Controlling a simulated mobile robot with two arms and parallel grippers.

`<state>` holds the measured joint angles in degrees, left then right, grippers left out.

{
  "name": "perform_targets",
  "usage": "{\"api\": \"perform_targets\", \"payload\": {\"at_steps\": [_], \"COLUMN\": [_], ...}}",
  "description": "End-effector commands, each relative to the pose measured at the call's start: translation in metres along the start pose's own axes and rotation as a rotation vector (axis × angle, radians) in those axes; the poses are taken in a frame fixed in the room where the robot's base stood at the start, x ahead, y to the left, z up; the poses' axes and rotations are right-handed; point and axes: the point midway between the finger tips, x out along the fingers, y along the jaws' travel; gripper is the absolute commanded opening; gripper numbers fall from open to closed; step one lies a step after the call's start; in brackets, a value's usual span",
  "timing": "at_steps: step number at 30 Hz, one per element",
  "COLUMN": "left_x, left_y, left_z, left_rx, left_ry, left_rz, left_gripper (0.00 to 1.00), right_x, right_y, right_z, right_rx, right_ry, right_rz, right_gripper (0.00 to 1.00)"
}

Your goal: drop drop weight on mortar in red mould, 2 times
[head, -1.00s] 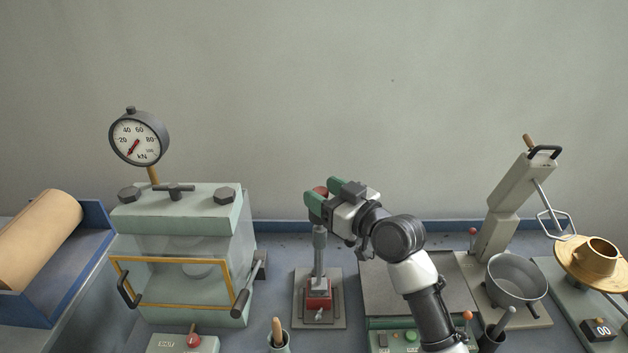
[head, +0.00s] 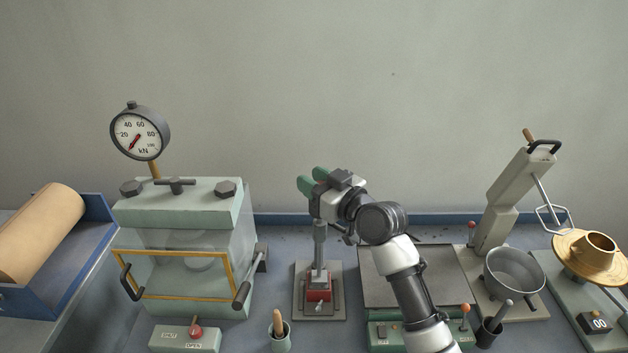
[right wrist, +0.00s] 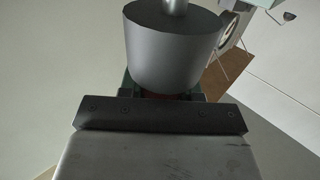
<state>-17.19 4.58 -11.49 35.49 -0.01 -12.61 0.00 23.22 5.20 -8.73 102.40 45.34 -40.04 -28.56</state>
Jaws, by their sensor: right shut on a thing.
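The red mould (head: 318,289) stands on a grey base plate (head: 335,306), clamped in a small metal frame. A grey upright shaft (head: 320,252) rises from it to my right gripper. Mortar inside the mould is hidden. My left gripper is not in view.
A press (head: 185,255) with a dial gauge (head: 140,132) stands left. A cup with a wooden handle (head: 278,335) is in front of the mould. A flat table unit (head: 405,275), a mixer with a metal bowl (head: 515,272) and a brass cone (head: 597,247) stand right.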

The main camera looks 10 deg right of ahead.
Motion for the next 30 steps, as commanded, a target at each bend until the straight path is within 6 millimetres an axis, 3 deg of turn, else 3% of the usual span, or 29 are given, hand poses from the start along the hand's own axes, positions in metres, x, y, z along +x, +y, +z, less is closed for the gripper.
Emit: {"api": "perform_targets", "payload": {"at_steps": [4,12,25,26,30], "left_x": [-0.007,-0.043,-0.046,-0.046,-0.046], "left_y": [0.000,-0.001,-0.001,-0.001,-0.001], "left_z": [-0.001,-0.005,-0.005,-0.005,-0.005], "left_rx": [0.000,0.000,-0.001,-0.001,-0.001], "left_ry": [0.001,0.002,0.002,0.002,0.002], "left_rz": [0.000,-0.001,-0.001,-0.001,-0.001], "left_gripper": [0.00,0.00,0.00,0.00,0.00], "right_x": [0.000,0.000,0.000,0.000,0.000], "right_y": [0.000,0.001,0.001,0.001,0.001], "right_z": [-0.010,-0.065,-0.075,-0.075,-0.074], "right_rx": [-0.003,-0.006,-0.003,-0.003,-0.002], "right_ry": [0.001,0.004,0.012,0.012,0.008], "right_rz": [0.000,0.001,0.002,0.003,0.002], "right_gripper": [0.00,0.00,0.00,0.38,0.55]}}
